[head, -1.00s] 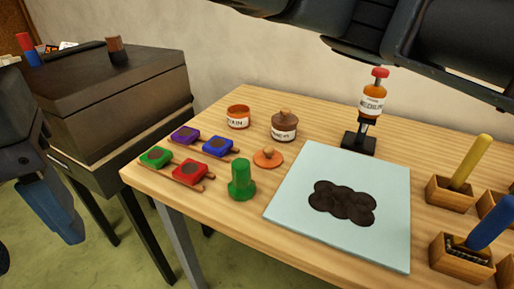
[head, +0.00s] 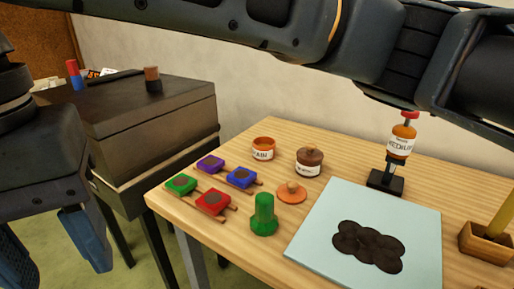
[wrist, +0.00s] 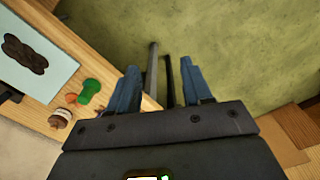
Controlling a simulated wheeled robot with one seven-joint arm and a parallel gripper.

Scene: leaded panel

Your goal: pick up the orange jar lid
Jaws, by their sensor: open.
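The orange jar lid (head: 291,192) is a flat disc with a small knob. It lies on the wooden table between the brown-lidded jar (head: 310,161) and the green stamp-like piece (head: 264,215). It also shows in the wrist view (wrist: 71,98), left of the gripper. An open orange jar (head: 263,148) stands behind it. My gripper has blue fingers and hangs left of the table in the head view, apart from the lid. In the wrist view my gripper (wrist: 158,85) is open and empty, with floor beyond its fingers.
Several small coloured blocks on sticks (head: 212,202) lie left of the lid. A pale blue board (head: 310,245) with a dark patch lies to its right. A bottle on a stand (head: 400,143) is behind the board. A dark cabinet (head: 140,115) stands at left.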

